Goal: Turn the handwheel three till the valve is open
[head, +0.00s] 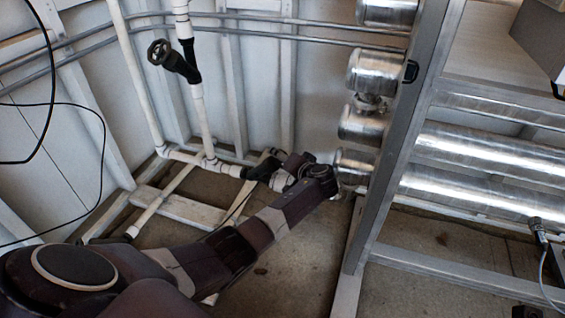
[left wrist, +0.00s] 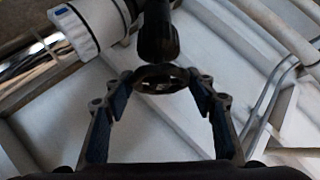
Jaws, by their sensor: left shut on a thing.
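In the left wrist view a small round black handwheel (left wrist: 161,77) sits on a black valve neck (left wrist: 157,32). My left gripper (left wrist: 162,88) is shut on it, with a fingertip against either side of the rim. In the head view my left arm reaches from the lower left to the low white pipework, and its wrist hides most of the handwheel and fingers. Another black handwheel (head: 159,52) is higher up on the white vertical pipe. I see no number on either wheel. My right gripper is in neither view.
White pipes (head: 199,115) and grey conduits run along the pale wall. Shiny metal cylinders (head: 366,75) and a grey metal frame (head: 402,130) stand close to the right of my left wrist. Bare floor (head: 300,255) lies in front.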

